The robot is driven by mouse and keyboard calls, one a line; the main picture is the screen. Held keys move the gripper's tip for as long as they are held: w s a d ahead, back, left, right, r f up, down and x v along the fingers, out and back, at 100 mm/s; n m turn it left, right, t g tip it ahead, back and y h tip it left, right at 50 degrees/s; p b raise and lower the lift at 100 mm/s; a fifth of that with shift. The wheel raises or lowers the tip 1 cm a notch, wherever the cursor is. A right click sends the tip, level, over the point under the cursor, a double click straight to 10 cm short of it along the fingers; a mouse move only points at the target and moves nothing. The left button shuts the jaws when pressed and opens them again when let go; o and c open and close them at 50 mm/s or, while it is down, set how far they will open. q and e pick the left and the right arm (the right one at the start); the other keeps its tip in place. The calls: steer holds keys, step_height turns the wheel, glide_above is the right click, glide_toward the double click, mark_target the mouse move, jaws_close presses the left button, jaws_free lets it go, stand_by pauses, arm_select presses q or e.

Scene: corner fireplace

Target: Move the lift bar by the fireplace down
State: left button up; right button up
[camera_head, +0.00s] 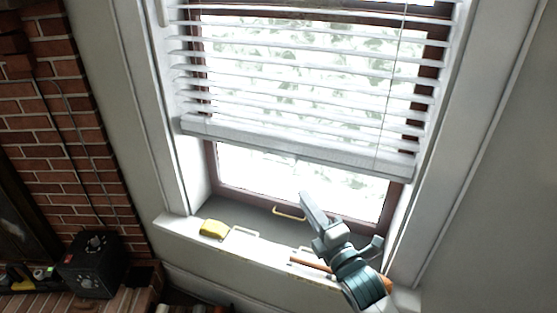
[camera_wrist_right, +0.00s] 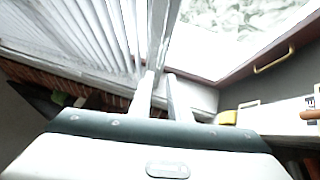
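The lift bar is the pale bottom rail (camera_head: 300,149) of a white window blind (camera_head: 300,85). It hangs partway down, slightly slanted in the head view, with bright glass below it. My right gripper (camera_head: 305,197) is below the rail in the head view, with a visible gap between them in the picture. In the right wrist view my right gripper (camera_wrist_right: 160,78) shows two fingers with a narrow gap. The rail (camera_wrist_right: 160,30) runs away beyond the fingertips, and no grip on it shows. My left gripper is not in view.
The windowsill (camera_head: 255,256) holds a yellow object (camera_head: 214,228) and an orange-brown stick-like item (camera_head: 309,264). A brick wall (camera_head: 60,130) and a dark box (camera_head: 92,264) are at left. A bare wall (camera_head: 500,180) is at right.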

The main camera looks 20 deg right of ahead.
mark_target(279, 161)
steer(key=shift+w, duration=0.15)
steer(key=w+p, duration=0.1)
steer(key=w, duration=0.4)
steer(key=w+a+r+p, duration=0.1)
steer(key=w+p, duration=0.1)
steer(key=w, duration=0.3)
steer(key=w+a+r+p, duration=0.1)
steer(key=w+p, duration=0.1)
steer(key=w, duration=0.4)
steer(key=shift+a+r, duration=0.1)
steer(key=shift+w, duration=0.4)
jaws_close()
